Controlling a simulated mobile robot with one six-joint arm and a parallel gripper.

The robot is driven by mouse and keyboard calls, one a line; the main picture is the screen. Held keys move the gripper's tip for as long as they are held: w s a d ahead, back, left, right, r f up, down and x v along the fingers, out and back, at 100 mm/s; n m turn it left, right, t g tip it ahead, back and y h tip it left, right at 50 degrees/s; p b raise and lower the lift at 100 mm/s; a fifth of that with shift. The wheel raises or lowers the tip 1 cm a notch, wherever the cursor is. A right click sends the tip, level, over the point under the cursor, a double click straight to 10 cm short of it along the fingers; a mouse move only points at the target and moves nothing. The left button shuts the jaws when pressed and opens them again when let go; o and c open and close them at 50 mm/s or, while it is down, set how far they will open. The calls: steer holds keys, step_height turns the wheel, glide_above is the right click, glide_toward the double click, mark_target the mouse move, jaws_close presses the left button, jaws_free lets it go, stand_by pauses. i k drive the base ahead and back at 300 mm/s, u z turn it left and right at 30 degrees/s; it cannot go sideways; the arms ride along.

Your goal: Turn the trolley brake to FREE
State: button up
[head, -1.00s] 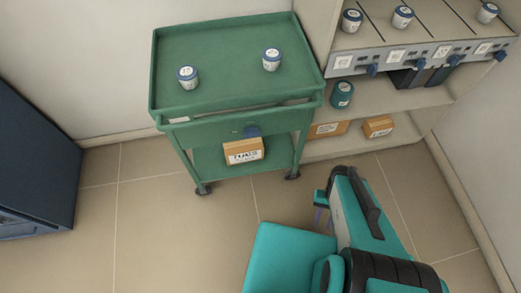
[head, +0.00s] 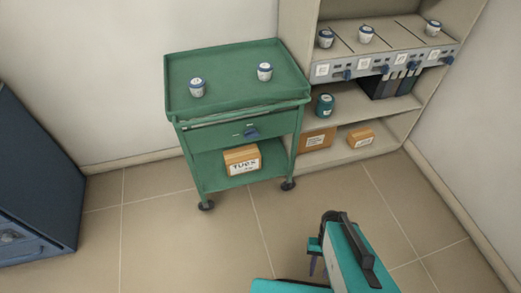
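The green trolley (head: 180,106) stands against the back wall, left of the shelf unit. On its front panel is a blue knob (head: 251,133) with small pale marks beside it. The marks are too small to read, so I cannot tell the brake's setting. Black castors (head: 206,206) show under the legs. My gripper (head: 318,266) is low in the picture, in front of the trolley and well apart from it. Its dark fingers point down, and I cannot make out the gap between them.
Two white jars with blue lids (head: 197,88) stand on the trolley top and a labelled box (head: 242,160) on its lower shelf. The shelf unit (head: 350,152) at right holds jars, boxes and dark binders. A dark blue cabinet (head: 35,160) is at left. The floor (head: 160,240) between is clear.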

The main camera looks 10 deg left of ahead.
mark_target(252, 132)
steer(key=z, duration=0.15)
steer(key=k, duration=1.15)
steer(key=u, duration=1.65)
steer(key=i, duration=1)
steer(key=u, duration=0.05)
